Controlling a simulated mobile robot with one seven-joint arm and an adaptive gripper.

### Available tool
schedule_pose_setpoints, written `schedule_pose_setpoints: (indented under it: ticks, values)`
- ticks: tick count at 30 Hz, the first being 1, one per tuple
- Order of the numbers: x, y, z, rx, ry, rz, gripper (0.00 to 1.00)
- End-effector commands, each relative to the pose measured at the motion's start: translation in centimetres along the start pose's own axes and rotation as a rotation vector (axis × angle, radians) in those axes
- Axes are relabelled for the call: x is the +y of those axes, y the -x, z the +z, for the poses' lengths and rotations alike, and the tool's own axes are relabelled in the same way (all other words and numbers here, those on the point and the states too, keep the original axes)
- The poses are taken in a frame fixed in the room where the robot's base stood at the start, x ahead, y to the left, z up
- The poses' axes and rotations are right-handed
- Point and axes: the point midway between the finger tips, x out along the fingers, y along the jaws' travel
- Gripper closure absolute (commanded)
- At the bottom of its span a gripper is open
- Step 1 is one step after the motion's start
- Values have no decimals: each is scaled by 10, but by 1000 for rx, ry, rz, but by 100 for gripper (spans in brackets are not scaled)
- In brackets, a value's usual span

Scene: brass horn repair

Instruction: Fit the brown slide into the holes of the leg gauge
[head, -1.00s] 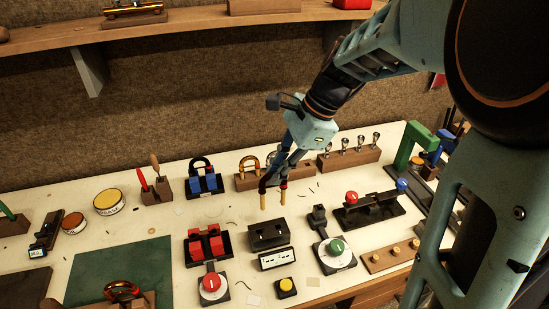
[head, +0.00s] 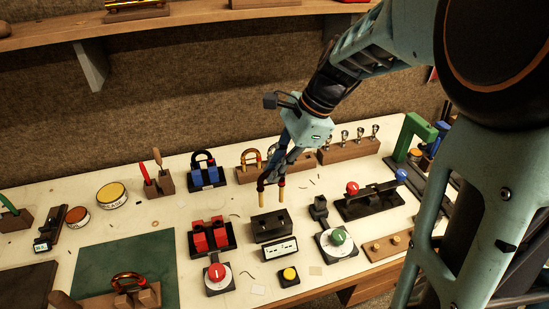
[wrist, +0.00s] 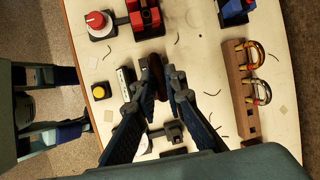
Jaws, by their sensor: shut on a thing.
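The brown slide (head: 261,198) is a U-shaped tube with two brass-coloured leg ends pointing down. My gripper (head: 273,178) is shut on its upper part and holds it above the bench. In the wrist view the slide (wrist: 157,74) shows as a dark brown curve between my fingertips (wrist: 160,92). The leg gauge (head: 270,226) is a black block with dark holes in its top and a white marked panel in front. The leg ends are just behind and above it in the head view, apart from it. In the wrist view my fingers hide most of the gauge.
A red double-block fixture (head: 211,236) stands left of the gauge, and a green-knobbed dial (head: 338,238) stands right. A yellow button (head: 289,275) is in front. Behind are a wooden slide rack (head: 247,173) and a mouthpiece block (head: 347,150).

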Motion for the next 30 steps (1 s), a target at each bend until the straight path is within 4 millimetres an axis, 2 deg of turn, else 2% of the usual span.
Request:
schedule_pose_setpoints:
  ticks: [1, 15, 30]
  values:
    - [2, -7, -3, 0, 0, 1, 100]
    - [9, -47, -19, 0, -1, 1, 100]
    - [10, -52, -21, 0, 0, 0, 100]
